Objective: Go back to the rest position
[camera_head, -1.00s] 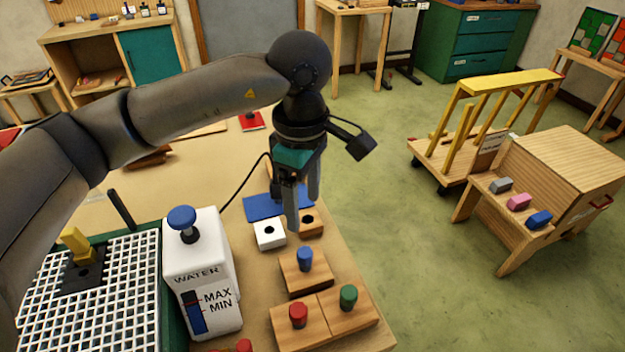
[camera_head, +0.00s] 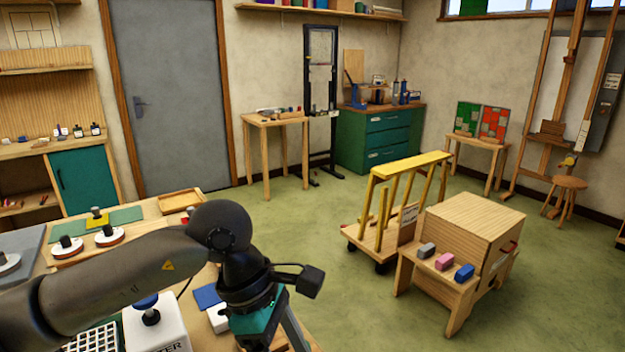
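My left arm comes in from the left above the workbench (camera_head: 150,208). My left gripper (camera_head: 287,336) points down at the bottom edge of the picture, over the right part of the bench. Its fingertips are cut off by the frame, so I cannot tell whether it is open or shut, or whether it holds anything. My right gripper is not in view.
Near the arm stand a white water container (camera_head: 160,334) with a blue knob, a white block (camera_head: 218,318) and a blue sheet (camera_head: 207,296). A yellow-railed cart (camera_head: 385,236) and a wooden box stand (camera_head: 470,235) are to the right. Green floor between is clear.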

